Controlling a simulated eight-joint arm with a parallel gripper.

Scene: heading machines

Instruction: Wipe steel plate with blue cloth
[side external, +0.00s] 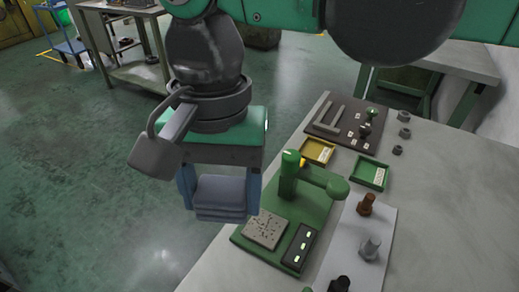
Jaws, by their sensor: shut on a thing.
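My gripper (220,200) is shut on a folded blue-grey cloth (221,193), which sits between its two blue fingers. The gripper points down and appears left of the table's edge. A square grey plate with dark specks (264,229), which looks like the steel plate, lies on the green base of a small machine, just right of the cloth in the picture. The cloth appears apart from the plate; its exact height above the table cannot be told.
A green post with a side arm (290,175) rises behind the plate. A dark panel with lit buttons (299,246) is beside it. Several bolts stand on a pale sheet (340,262) at right. Yellow (318,151) and green (370,172) trays are behind.

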